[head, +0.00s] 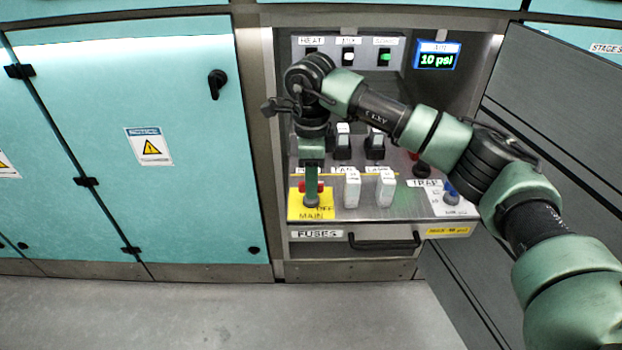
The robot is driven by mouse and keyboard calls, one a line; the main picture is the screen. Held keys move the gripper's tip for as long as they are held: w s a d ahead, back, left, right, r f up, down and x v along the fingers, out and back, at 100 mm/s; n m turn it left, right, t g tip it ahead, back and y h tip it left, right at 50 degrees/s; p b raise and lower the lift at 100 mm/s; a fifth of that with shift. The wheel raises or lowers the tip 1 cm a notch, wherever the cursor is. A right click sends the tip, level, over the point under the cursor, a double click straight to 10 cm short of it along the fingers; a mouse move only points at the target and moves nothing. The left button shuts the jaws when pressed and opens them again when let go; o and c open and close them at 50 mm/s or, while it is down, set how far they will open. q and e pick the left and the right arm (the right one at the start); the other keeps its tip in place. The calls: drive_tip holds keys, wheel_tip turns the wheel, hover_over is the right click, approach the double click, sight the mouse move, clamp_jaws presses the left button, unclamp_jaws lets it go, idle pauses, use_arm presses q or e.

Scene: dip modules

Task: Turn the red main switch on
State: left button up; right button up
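The red main switch (320,187) sits on a yellow plate (296,212) marked MAIN, at the front left of the control panel. OFF is also printed on this plate. My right gripper (311,198) points down right at the switch, and its green finger covers the middle of it. Red shows on both sides of the finger. I cannot tell whether the fingers touch or grip the switch, or how far apart they are. The switch's position is hidden. My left gripper is not in view.
White rocker switches (352,189), black switches (376,147) and a blue knob (451,192) stand close by on the panel. A FUSES drawer handle (384,243) is below. Teal cabinet doors (190,180) are left; the floor is clear.

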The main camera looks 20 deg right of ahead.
clamp_jaws()
drive_tip(key=shift+n, duration=0.3)
drive_tip(key=n, duration=0.4)
drive_tip(key=shift+r, duration=0.1)
drive_tip(key=n, duration=0.5)
drive_tip(key=shift+n+p, duration=0.35)
drive_tip(key=shift+n, duration=0.05)
drive_tip(key=n, duration=0.3)
drive_tip(key=shift+n, duration=0.3)
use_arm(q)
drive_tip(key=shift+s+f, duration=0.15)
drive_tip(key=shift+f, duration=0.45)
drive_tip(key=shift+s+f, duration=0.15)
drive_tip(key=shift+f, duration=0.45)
use_arm(e)
drive_tip(key=shift+n, duration=1.9)
